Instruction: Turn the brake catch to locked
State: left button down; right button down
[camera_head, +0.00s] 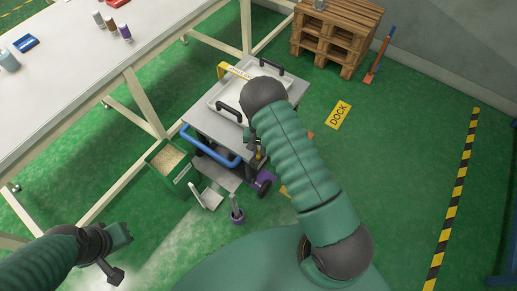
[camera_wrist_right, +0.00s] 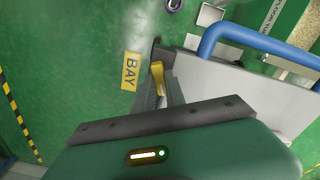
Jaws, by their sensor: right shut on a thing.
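The cart with a grey top (camera_head: 194,122) and a blue push handle (camera_head: 212,150) stands on the green floor, with a white tray on it. The brake catch is a yellow lever (camera_wrist_right: 158,77) beside the cart's edge in the right wrist view. My right gripper (camera_wrist_right: 163,90) is shut on this yellow lever. In the head view my right arm covers much of that corner of the cart, and the catch is mostly hidden. My left gripper (camera_head: 121,242) is low at the left, away from the cart; its jaw gap is unclear.
A long white table (camera_head: 75,85) runs along the left. A pallet stack (camera_head: 335,35) stands at the back. The floor near the DOCK sign (camera_head: 339,115) is clear.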

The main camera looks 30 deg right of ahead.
aim_at(259, 151)
jog(key=m, duration=0.5)
jog(key=shift+s+f+p, duration=0.1)
jog(key=shift+s+p, duration=0.05)
jog(key=shift+p, duration=0.15)
jog(key=shift+a+m, duration=0.1)
jog(key=shift+m, duration=0.3)
jog(key=c, duration=1.4)
grip_release()
notch_tip(259, 151, up, 17)
jog(key=p, duration=0.3)
jog(key=shift+f, duration=0.1)
